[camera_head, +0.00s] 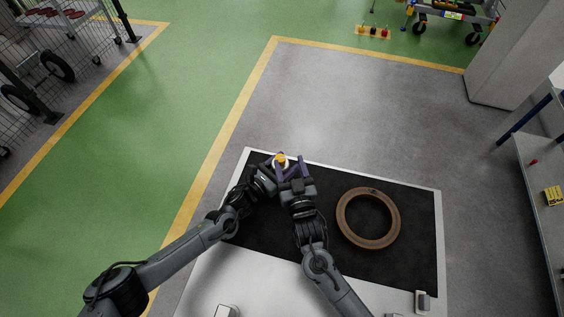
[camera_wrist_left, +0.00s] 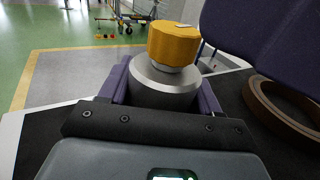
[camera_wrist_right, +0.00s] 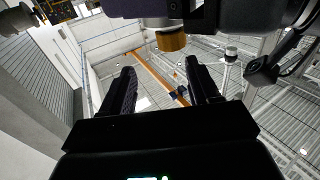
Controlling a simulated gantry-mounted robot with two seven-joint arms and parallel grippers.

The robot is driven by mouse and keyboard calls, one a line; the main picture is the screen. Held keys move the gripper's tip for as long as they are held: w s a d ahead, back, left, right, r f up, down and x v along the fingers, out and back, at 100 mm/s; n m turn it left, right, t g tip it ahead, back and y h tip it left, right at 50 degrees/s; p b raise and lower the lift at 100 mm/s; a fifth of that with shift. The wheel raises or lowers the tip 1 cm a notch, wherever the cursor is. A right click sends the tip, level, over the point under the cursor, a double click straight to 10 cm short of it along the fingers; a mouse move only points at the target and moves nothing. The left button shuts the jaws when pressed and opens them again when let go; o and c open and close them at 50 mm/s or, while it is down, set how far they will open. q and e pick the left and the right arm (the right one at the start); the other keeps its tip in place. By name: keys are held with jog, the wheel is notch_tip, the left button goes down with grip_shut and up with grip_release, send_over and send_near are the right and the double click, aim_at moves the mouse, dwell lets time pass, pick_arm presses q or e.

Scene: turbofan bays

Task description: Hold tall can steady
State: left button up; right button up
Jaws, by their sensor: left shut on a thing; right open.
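The tall can is a silver cylinder (camera_wrist_left: 163,85) with a yellow-orange cap (camera_wrist_left: 174,44). In the head view the cap (camera_head: 281,158) shows near the back edge of the black mat. My left gripper (camera_head: 273,167) is shut on the can's body, with a purple finger on each side in the left wrist view. My right gripper (camera_head: 290,161) is open close beside it. In the right wrist view its two dark fingers (camera_wrist_right: 161,72) stand apart with nothing between them, and the cap (camera_wrist_right: 171,40) shows beyond them near the top. The can's base is hidden.
A brown ring (camera_head: 345,218) lies on the black mat (camera_head: 420,225) to the right of my arms. A small white-and-dark item (camera_head: 422,301) sits at the table's front right. A shelf with a yellow item (camera_head: 553,196) stands at the far right. The mat's right side is otherwise clear.

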pick_arm(q)
jog(key=shift+f, duration=0.1)
pick_arm(e)
jog(key=w+d+r+t, duration=0.1)
jog(key=w+d+r, duration=0.3)
jog(key=r, duration=0.1)
jog(key=w+a+f+n+g+h, duration=0.1)
jog(key=w+f+n+g, duration=0.1)
jog(key=w+n+g, duration=0.3)
jog(key=n+g+h, duration=0.3)
jog(key=n+g, duration=1)
jog(key=g, duration=0.1)
send_near(280, 158)
notch_tip(280, 158, down, 9)
jog(key=shift+w+d+r, duration=0.1)
jog(key=shift+r, duration=0.05)
